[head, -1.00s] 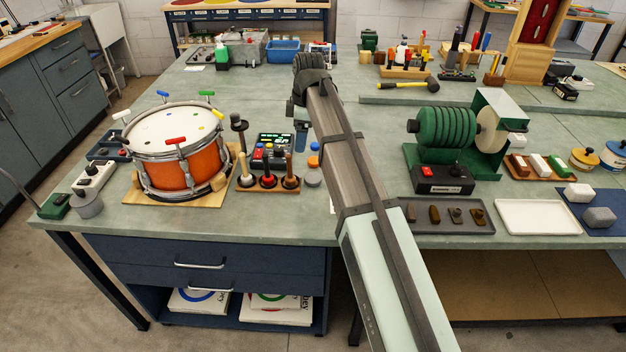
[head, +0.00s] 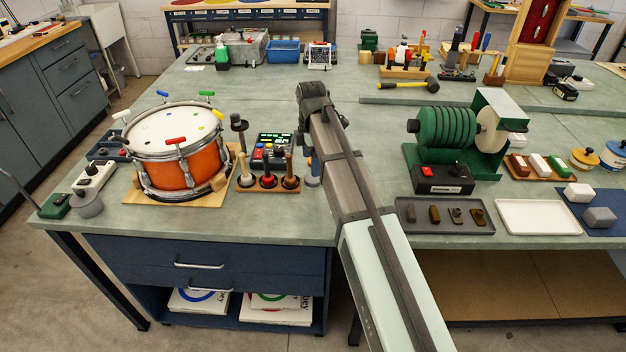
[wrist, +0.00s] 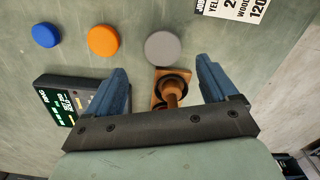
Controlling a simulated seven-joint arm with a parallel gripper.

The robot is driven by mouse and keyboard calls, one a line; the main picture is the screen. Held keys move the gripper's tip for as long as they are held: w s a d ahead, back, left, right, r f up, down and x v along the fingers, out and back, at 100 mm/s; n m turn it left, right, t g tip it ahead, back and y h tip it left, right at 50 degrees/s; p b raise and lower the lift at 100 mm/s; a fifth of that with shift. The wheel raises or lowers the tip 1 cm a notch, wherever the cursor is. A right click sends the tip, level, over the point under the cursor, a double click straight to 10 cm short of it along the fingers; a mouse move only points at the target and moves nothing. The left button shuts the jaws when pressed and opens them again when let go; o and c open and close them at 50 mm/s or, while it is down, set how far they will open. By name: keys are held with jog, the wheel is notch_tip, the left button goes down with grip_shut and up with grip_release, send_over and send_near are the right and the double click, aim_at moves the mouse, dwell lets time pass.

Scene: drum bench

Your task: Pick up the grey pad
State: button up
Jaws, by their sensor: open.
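The grey pad (wrist: 163,48) is a flat round disc on the bench in the wrist view, in a row with an orange disc (wrist: 103,40) and a blue disc (wrist: 46,35). My gripper (wrist: 162,74) is open, its two blue fingers spread and nothing held. The grey pad lies just beyond the fingertips, in line with the gap between them.
A wooden rack with upright handled tools (head: 268,184) stands close left of my gripper; one handle (wrist: 172,92) shows between the fingers. A display box (wrist: 62,103) is beside the left finger. An orange drum (head: 170,148) stands farther left, a green roller machine (head: 455,140) to the right.

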aim_at(313, 179)
jog(key=shift+s+f, duration=0.15)
jog(key=shift+f, duration=1.3)
jog(key=shift+s+f, duration=0.1)
jog(key=shift+f, duration=1.3)
jog(key=c, duration=1.2)
